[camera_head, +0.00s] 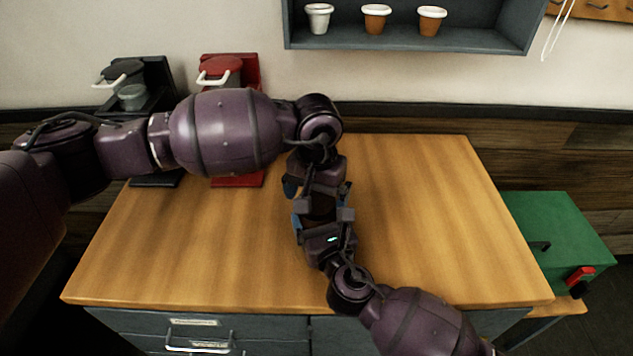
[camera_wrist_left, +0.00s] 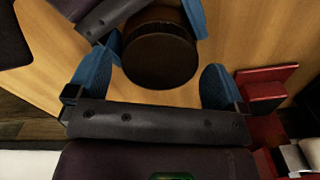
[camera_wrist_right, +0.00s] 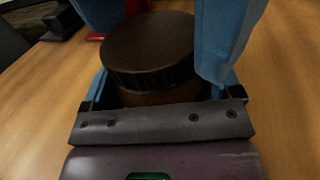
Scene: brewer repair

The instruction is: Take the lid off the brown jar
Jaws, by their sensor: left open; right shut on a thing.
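The brown jar (camera_wrist_right: 160,98) is between my two grippers above the table's middle. Its dark, ribbed round lid (camera_wrist_right: 148,50) sits on it, and the lid also shows in the left wrist view (camera_wrist_left: 158,62). My right gripper (camera_head: 322,214) is shut on the jar's body below the lid. My left gripper (camera_head: 318,188) is open, with its blue fingers on either side of the lid; I cannot tell whether they touch it. In the head view the arms hide most of the jar.
The wooden table (camera_head: 430,220) is clear at right and front left. A black brewer (camera_head: 150,85) and a red brewer (camera_head: 245,75) stand at the back left, partly behind my left arm. A shelf (camera_head: 410,42) with cups hangs above. A green box (camera_head: 555,225) stands at right.

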